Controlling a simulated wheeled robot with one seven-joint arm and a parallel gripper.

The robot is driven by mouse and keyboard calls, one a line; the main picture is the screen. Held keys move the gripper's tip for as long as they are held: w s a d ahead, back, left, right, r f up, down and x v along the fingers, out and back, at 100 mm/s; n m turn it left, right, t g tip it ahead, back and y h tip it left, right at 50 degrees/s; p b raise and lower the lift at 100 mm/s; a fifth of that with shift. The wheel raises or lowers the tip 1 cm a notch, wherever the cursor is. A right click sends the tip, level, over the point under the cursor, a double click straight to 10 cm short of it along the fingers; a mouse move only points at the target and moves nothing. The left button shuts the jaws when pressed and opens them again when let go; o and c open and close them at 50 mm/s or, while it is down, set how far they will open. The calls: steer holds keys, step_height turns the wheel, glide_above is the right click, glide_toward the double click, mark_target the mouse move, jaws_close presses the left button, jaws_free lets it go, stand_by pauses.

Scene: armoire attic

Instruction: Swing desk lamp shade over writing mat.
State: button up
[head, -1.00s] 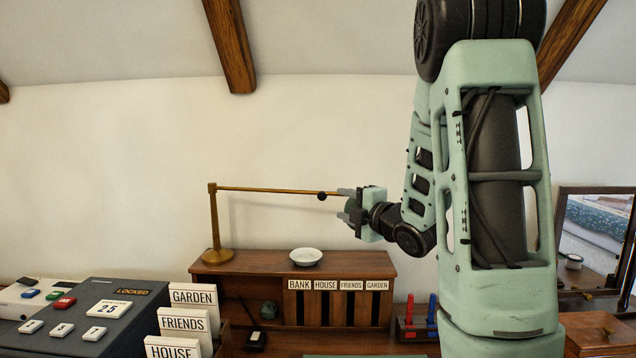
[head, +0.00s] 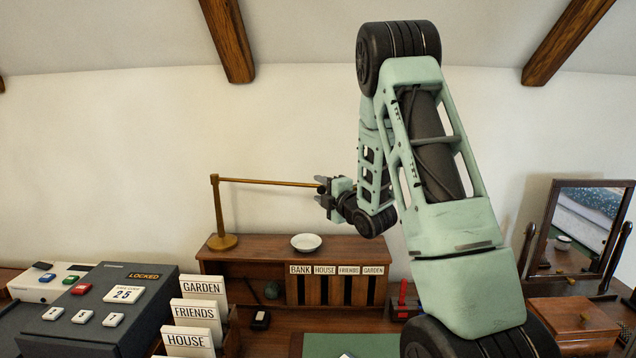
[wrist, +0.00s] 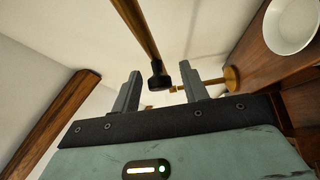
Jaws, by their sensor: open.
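The brass desk lamp (head: 217,212) stands on top of the wooden desk hutch, its thin arm reaching right. A dark knob is on the arm; in the wrist view this knob (wrist: 159,80) appears between the fingers, with no clear contact. No separate shade can be made out. My gripper (head: 322,191) is open at the right end of the lamp arm; its two fingers also show in the wrist view (wrist: 160,90). The green writing mat (head: 350,345) lies on the desk below, right of the lamp base, partly cut off by the frame edge.
A white dish (head: 306,242) sits on the hutch (head: 260,255) below the lamp arm. Labelled slots, GARDEN, FRIENDS and HOUSE cards (head: 203,288) and a locked keypad box (head: 100,310) stand left and centre. A mirror (head: 585,225) stands right. Air around the lamp arm is clear.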

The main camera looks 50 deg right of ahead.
steer(key=shift+x, duration=0.95)
